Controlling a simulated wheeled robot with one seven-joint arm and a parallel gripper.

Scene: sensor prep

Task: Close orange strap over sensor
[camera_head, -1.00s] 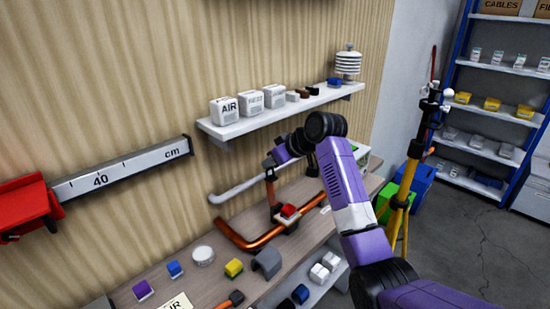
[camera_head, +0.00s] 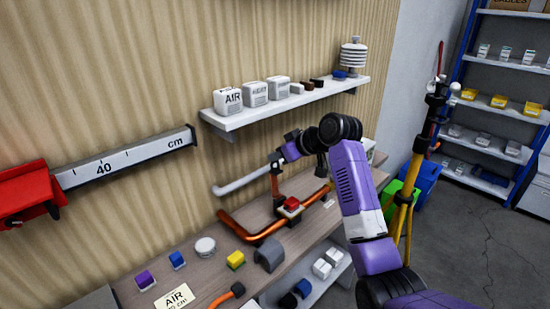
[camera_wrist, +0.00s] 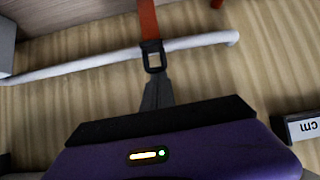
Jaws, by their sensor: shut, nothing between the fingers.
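The orange strap (camera_head: 275,184) stands upright beside the red-topped sensor (camera_head: 291,204) at the copper pipe on the bench. In the wrist view the strap (camera_wrist: 149,20) ends in a dark buckle or tab (camera_wrist: 154,58). My gripper (camera_head: 277,163) is at the strap's upper end in the head view. In the wrist view my gripper (camera_wrist: 156,82) has its dark fingers together, right at the buckle; I cannot tell whether they touch it. The strap is not over the sensor's top. The sensor is not clearly visible in the wrist view.
The copper pipe (camera_head: 250,237) bends along the bench, with a pale pipe (camera_head: 243,183) behind it. A wall shelf (camera_head: 238,118) with white boxes hangs above. Small coloured blocks, a grey arch (camera_head: 269,255) and an AIR label lie at the front. A yellow tripod (camera_head: 403,215) stands right.

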